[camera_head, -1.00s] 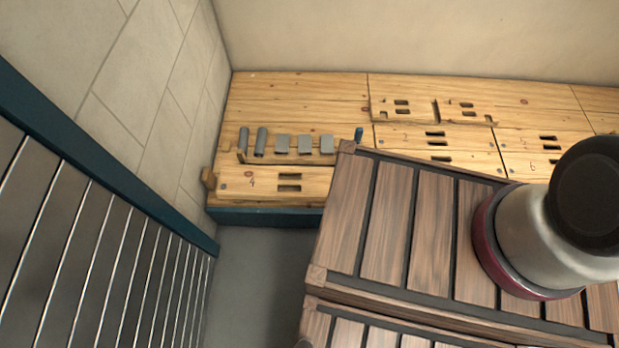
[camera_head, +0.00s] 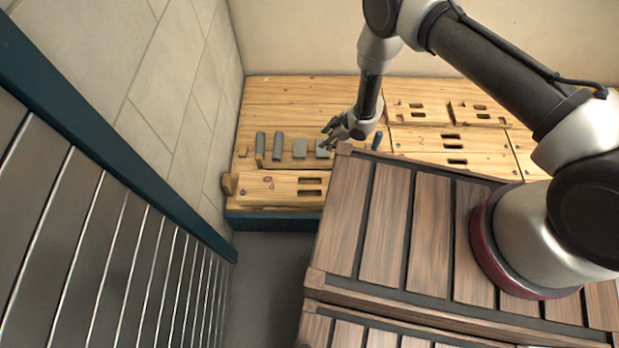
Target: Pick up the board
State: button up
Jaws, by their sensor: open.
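Several wooden boards with slots lie on the bench at the back. Which board the task means, I cannot tell. My gripper (camera_head: 326,139) is open above the back edge of board 4, over a row of grey parts. It touches no board that I can see. It hides part of the row.
Two grey cylinders (camera_head: 278,146) and grey plates (camera_head: 300,149) stand in the row behind board 4. A slatted metal wall (camera_head: 95,235) rises at left. The floor strip (camera_head: 268,270) is clear.

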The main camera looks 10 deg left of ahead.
jog(key=n+g, duration=0.2)
send_near(310, 187)
jog(key=shift+s+f+y, duration=0.3)
jog(key=shift+f+y, duration=0.1)
jog(key=shift+f, duration=0.2)
jog(key=x, duration=0.6)
jog(key=shift+w+a+f, duration=0.1)
jog(key=shift+w+f, duration=0.05)
jog(key=shift+f, duration=0.25)
jog(key=shift+a+f, duration=0.25)
jog(key=shift+f, duration=0.1)
grip_shut()
jog(key=shift+m, duration=0.3)
